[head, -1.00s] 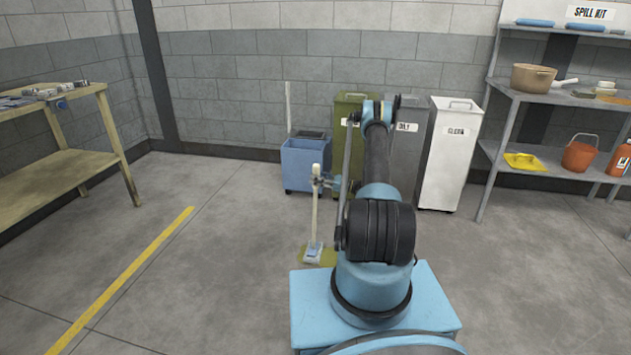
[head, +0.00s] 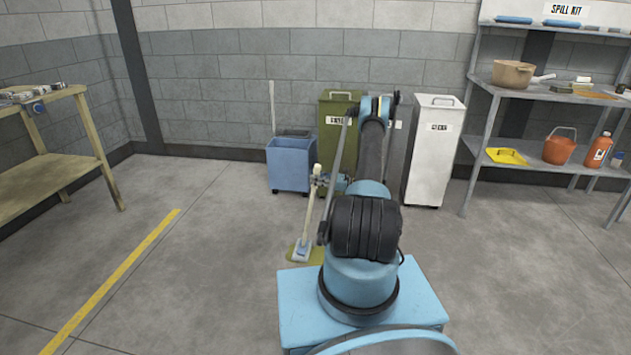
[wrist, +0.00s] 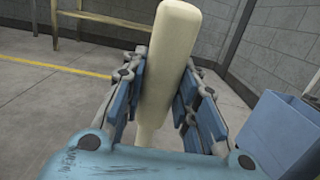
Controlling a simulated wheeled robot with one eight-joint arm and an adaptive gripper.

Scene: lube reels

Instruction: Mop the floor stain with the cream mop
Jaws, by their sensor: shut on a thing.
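The cream mop has a pale handle (head: 314,205) that leans in the head view, its top to the right. Its mop head (head: 302,252), pale with a blue-grey part, is down at the olive-yellow floor stain (head: 317,256). Stain shows on both sides of the mop head, which hides part of it; my arm may hide more. My gripper (head: 325,182) is shut on the upper handle. In the wrist view my gripper (wrist: 164,90) has its blue-padded fingers on either side of the thick cream handle (wrist: 170,50). The mop head and stain are not visible there.
A blue mop bucket (head: 291,165) stands behind the stain. Olive, grey and white bins (head: 433,160) line the wall beside it. A wooden bench (head: 45,170) is at left, a spill-kit shelf (head: 512,125) at right. Floor between the yellow line (head: 115,280) and the stain is clear.

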